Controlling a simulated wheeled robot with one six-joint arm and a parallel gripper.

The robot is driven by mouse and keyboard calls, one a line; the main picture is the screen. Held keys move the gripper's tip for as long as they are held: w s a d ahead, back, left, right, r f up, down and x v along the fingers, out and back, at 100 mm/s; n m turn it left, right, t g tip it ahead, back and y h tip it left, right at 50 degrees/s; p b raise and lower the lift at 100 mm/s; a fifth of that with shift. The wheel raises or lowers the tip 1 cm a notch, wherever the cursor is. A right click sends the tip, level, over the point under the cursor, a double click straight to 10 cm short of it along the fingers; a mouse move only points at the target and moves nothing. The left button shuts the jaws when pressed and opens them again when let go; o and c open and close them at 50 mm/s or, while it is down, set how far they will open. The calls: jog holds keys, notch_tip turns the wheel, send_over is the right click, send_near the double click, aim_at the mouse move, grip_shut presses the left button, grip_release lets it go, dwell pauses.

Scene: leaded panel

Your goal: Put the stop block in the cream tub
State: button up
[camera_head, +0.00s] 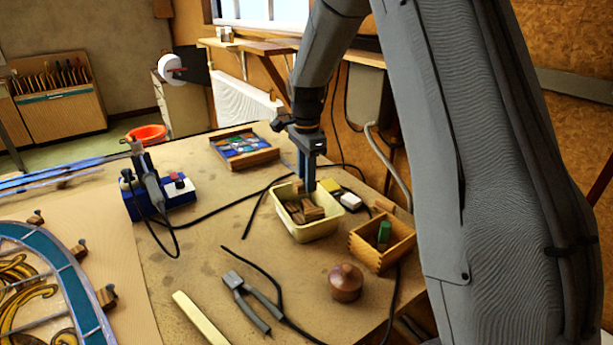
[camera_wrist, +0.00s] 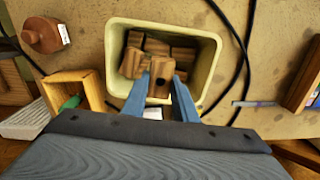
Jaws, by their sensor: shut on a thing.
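The cream tub (camera_head: 305,233) stands on the workbench and holds several brown wooden blocks; its rim also shows in the wrist view (camera_wrist: 213,50). My gripper (camera_head: 309,186) is over the tub, pointing down. In the wrist view my gripper (camera_wrist: 161,92) has its blue fingers shut on a brown wooden stop block (camera_wrist: 161,75) with a dark hole in it. The held block is over the tub's opening, near the tub's near wall in that view. Whether it touches the blocks below, I cannot tell.
A wooden box (camera_head: 382,245) with a green item is right of the tub. A brown round-knobbed piece (camera_head: 346,283), pliers (camera_head: 250,298) and black cables lie in front. A tray of coloured glass (camera_head: 245,148) is behind.

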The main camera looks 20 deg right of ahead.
jog(key=shift+f+b, duration=2)
jog(key=shift+f, duration=1.7)
jog(key=o, duration=1.1)
jog(key=shift+r, duration=0.15)
notch_tip(320, 180, up, 10)
jog(key=p, duration=0.6)
jog(key=shift+s+d, duration=0.1)
jog(key=shift+s, duration=0.05)
